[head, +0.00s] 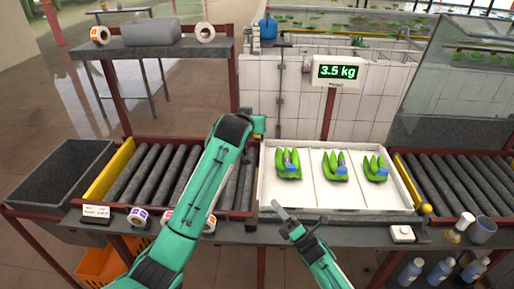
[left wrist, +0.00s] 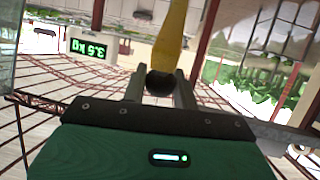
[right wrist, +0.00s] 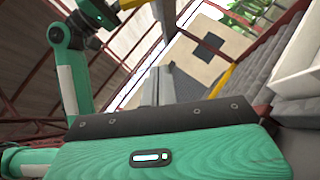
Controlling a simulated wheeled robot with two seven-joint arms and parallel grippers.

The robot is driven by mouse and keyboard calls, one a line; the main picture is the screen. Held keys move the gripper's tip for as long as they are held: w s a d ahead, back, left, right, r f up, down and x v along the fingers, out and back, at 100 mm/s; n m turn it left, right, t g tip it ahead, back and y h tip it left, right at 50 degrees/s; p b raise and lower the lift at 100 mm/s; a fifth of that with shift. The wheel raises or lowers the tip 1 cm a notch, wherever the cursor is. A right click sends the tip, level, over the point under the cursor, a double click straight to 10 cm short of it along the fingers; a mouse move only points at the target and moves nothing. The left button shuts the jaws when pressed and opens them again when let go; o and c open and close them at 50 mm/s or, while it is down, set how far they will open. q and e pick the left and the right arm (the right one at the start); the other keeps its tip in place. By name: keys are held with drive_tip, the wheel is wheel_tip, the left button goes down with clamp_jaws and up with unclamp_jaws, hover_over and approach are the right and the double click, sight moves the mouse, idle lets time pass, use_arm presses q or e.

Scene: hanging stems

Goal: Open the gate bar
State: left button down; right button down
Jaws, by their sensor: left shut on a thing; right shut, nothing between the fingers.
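My left gripper (left wrist: 160,88) is shut around a dark round knob (left wrist: 160,82) at the near end of a yellow bar (left wrist: 171,35). In the head view my left arm reaches up to the tray's left end and hides this bar. In the right wrist view a short yellow piece (right wrist: 130,4) shows beside the left gripper. My right gripper (head: 278,209) is shut and empty, low at the tray's front left corner. Another yellow bar with a yellow knob (head: 427,208) lies along the tray's right end.
The white tray (head: 300,205) holds several green banana bunches. A display (head: 337,72) reading 3.5 kg stands behind it. Grey rollers (head: 150,172) lie to the left and more (head: 455,182) to the right. A yellow rail (head: 112,165) edges the dark bin (head: 50,178).

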drive_tip(key=w+a+r+n+g+y, duration=0.1)
drive_tip(key=w+a+r+n, duration=0.1)
drive_tip(key=r, duration=0.6)
drive_tip(key=w+a+r+n+g+y, duration=0.2)
drive_tip(key=w+a+r, duration=0.3)
drive_tip(key=w+r, duration=0.2)
drive_tip(key=shift+r, duration=0.75)
drive_tip(key=shift+w+a, duration=0.1)
